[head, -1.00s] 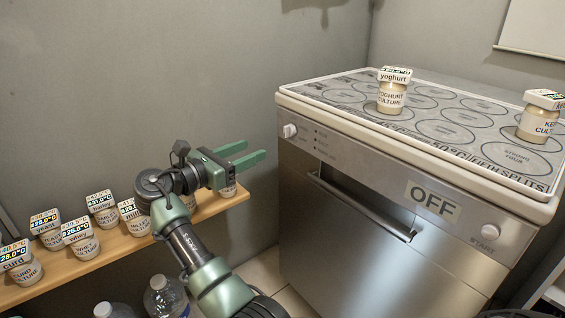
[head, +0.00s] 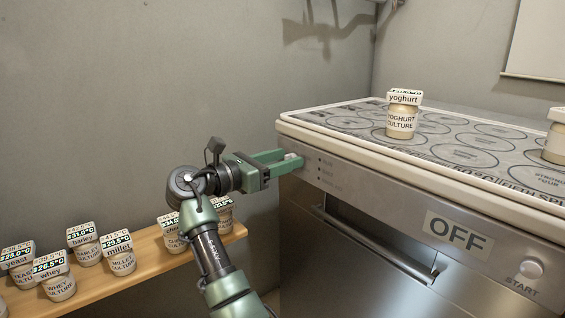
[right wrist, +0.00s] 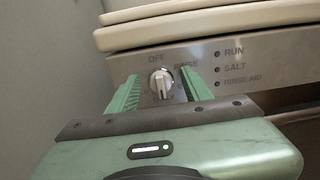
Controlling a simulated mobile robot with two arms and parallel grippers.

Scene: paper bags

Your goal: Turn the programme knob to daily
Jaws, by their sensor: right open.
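My right gripper (right wrist: 161,88) is open, with one green finger on each side of the knob. In the head view the gripper (head: 287,162) reaches the panel's left end and mostly hides the knob. I cannot tell whether the fingers touch it. My left gripper is not in view.
The machine's large label (head: 458,236) reads OFF; a START button (head: 531,267) is at the right. A yoghurt jar (head: 402,122) stands on the machine's top. A wooden shelf (head: 150,262) with several labelled jars is at the left, below my right arm.

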